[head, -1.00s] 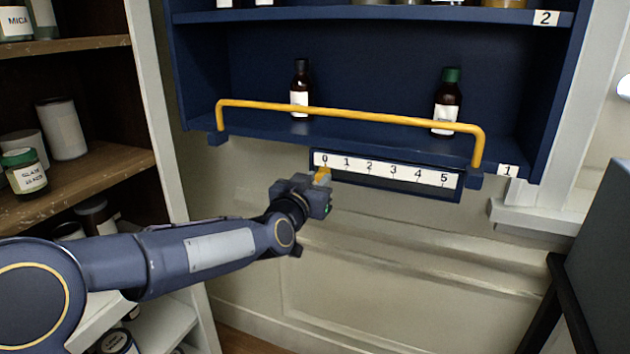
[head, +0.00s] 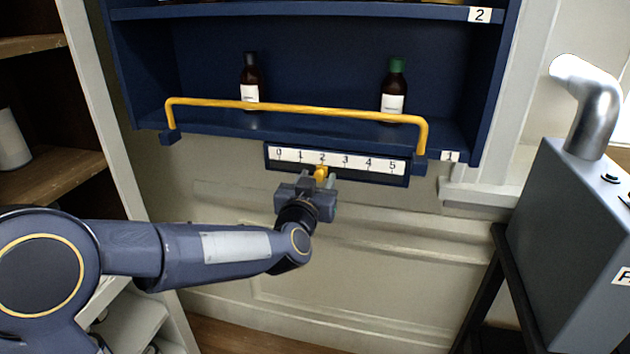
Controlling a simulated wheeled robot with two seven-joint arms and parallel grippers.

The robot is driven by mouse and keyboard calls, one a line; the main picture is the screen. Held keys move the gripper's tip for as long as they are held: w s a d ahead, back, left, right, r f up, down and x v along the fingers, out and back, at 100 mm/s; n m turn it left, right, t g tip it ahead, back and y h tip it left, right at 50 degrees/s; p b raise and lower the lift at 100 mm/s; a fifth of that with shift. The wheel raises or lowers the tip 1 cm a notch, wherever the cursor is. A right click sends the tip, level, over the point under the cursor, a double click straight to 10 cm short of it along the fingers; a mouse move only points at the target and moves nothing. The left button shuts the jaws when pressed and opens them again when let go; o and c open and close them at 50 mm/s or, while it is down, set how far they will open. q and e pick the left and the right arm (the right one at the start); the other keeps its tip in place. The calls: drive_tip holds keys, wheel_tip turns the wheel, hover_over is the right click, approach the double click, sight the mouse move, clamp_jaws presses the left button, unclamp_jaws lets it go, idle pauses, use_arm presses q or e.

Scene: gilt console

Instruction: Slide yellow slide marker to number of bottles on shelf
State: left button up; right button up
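The yellow slide marker (head: 321,171) is on the number scale (head: 335,164), at the 2. My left gripper (head: 319,180) is just below the scale with its fingers around the marker, and looks shut on it. The scale reads 0 to 5 and is fixed under the blue shelf labelled 1 (head: 300,128). Two brown bottles stand on that shelf: one with a dark cap (head: 250,82) at left and one with a green cap (head: 394,92) at right. My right gripper is out of view.
A yellow rail (head: 290,107) runs across the front of the shelf, above the scale. A grey box with a metal pipe (head: 570,230) stands at the right. A wooden shelf unit (head: 60,175) is at the left. The wall below the scale is clear.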

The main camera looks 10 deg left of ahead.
use_arm(q)
drive_tip(key=s, duration=0.7)
drive_tip(key=shift+s+a, duration=0.15)
drive_tip(key=shift+s, duration=0.25)
drive_tip(key=s+a+f+g+h+p, duration=0.1)
drive_tip(key=s+a+f+g, duration=0.1)
drive_tip(key=s, duration=0.7)
drive_tip(key=s+a+f+n+g+h+p, duration=0.1)
drive_tip(key=s+f+g, duration=0.3)
drive_tip(key=s, duration=0.6)
drive_tip(key=s+a+f+n+g+h+p, duration=0.1)
drive_tip(key=s+a+f+g+p, duration=0.1)
drive_tip(key=s+g, duration=0.4)
drive_tip(key=s+a+f, duration=0.1)
drive_tip(key=s+a, duration=0.1)
drive_tip(key=s, duration=0.1)
drive_tip(key=shift+s+f+p, duration=0.15)
drive_tip(key=shift+f+p, duration=0.1)
drive_tip(key=shift+p, duration=0.05)
